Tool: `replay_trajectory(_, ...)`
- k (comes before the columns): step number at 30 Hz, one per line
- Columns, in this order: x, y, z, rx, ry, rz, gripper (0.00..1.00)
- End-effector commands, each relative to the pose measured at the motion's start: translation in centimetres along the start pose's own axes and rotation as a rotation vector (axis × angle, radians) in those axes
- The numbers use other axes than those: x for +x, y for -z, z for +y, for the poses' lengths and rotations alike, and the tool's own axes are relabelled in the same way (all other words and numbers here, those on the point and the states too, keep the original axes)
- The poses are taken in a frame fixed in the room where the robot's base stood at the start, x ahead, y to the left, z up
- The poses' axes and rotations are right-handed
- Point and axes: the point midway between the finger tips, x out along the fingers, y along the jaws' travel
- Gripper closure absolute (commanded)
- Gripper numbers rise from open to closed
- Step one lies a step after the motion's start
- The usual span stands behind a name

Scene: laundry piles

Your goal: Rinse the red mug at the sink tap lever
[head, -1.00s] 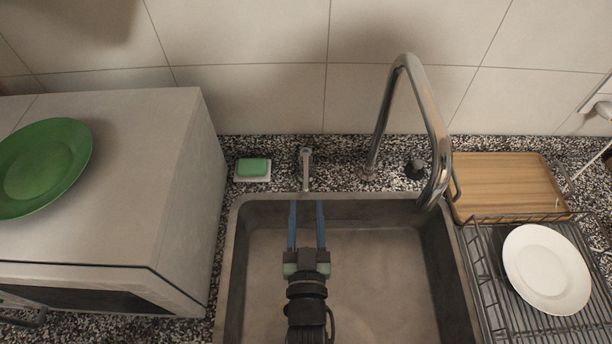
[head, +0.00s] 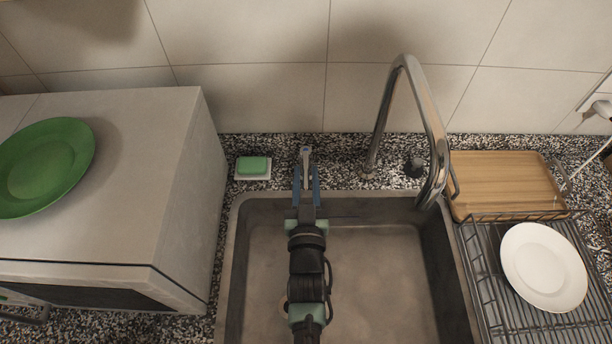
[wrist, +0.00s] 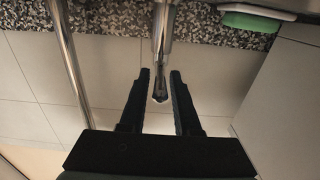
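The tap lever (head: 306,156) is a short chrome post on the counter behind the sink, left of the tall curved spout (head: 436,130). My gripper (head: 306,168) reaches over the sink from the front, with its two blue fingers on either side of the lever. In the wrist view, which looks upside down, the lever (wrist: 160,50) comes down between the dark fingertips (wrist: 160,73), with a narrow gap showing on each side. The fingers are apart and not closed on it. No red mug is visible in either view.
The sink basin (head: 232,270) looks empty apart from my arm above it. A green soap (head: 252,166) lies left of the lever. A dish rack with a white plate (head: 544,267) and a wooden board (head: 505,182) are right. A green plate (head: 45,168) sits on the appliance (head: 150,150) left.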

Motion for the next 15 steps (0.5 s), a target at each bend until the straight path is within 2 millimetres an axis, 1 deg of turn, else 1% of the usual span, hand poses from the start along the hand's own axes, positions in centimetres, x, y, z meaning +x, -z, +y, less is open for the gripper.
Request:
replay_trajectory(1, -0.01, 0.0, 0.0, 0.0, 0.0, 0.0, 0.8)
replay_trajectory(4, -0.02, 0.0, 0.0, 0.0, 0.0, 0.0, 0.97)
replay_trajectory(5, -0.02, 0.0, 0.0, 0.0, 0.0, 0.0, 1.0)
replay_trajectory(15, -0.03, 0.0, 0.0, 0.0, 0.0, 0.0, 1.0)
